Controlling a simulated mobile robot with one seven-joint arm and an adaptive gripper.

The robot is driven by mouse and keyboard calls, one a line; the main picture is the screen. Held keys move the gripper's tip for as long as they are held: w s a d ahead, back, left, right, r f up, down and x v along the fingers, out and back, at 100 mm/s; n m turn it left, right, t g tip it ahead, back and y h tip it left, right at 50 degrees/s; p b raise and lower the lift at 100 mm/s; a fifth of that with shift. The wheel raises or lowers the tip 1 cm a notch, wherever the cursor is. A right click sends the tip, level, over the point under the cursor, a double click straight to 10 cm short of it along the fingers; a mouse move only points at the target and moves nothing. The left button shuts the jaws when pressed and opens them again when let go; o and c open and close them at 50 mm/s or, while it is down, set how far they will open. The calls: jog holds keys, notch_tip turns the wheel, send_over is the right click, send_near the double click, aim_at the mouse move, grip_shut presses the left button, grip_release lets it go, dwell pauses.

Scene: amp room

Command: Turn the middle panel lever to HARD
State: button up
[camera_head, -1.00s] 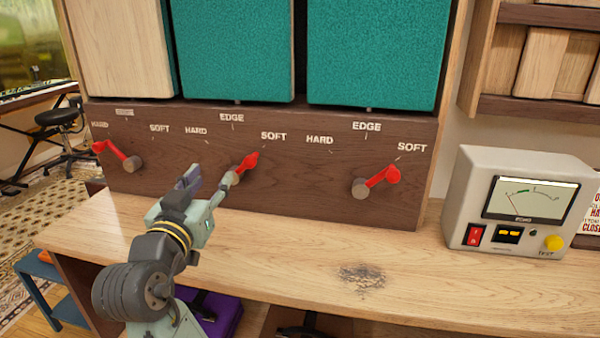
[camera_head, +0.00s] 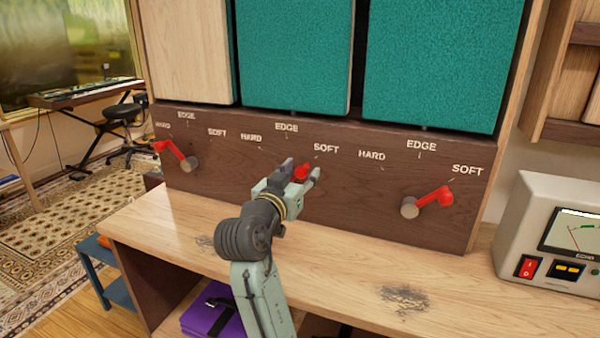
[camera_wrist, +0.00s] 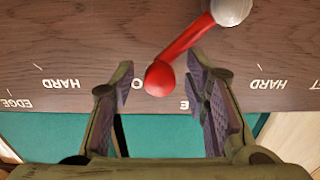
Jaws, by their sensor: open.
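The middle lever has a red arm and knob (camera_head: 301,172), mostly hidden by my gripper in the head view. In the wrist view, which is upside down, its red arm (camera_wrist: 185,48) runs from a grey pivot (camera_wrist: 230,10) to the knob, which points toward SOFT. My gripper (camera_head: 299,176) is open in front of the panel, with the knob between its fingers. The wrist view shows the fingers (camera_wrist: 160,72) apart on both sides of the knob, with a gap on each side. The middle HARD label (camera_head: 251,138) is left of EDGE (camera_head: 286,127) and SOFT (camera_head: 326,148).
The left lever (camera_head: 172,151) points to HARD and the right lever (camera_head: 435,200) points to SOFT. The wooden bench top (camera_head: 340,260) below the panel is mostly clear. A meter box (camera_head: 540,215) stands at the right. Teal panels (camera_head: 430,65) rise above.

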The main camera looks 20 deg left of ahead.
jog(key=shift+c, duration=0.3)
grip_shut()
dwell(0.3)
dwell(0.3)
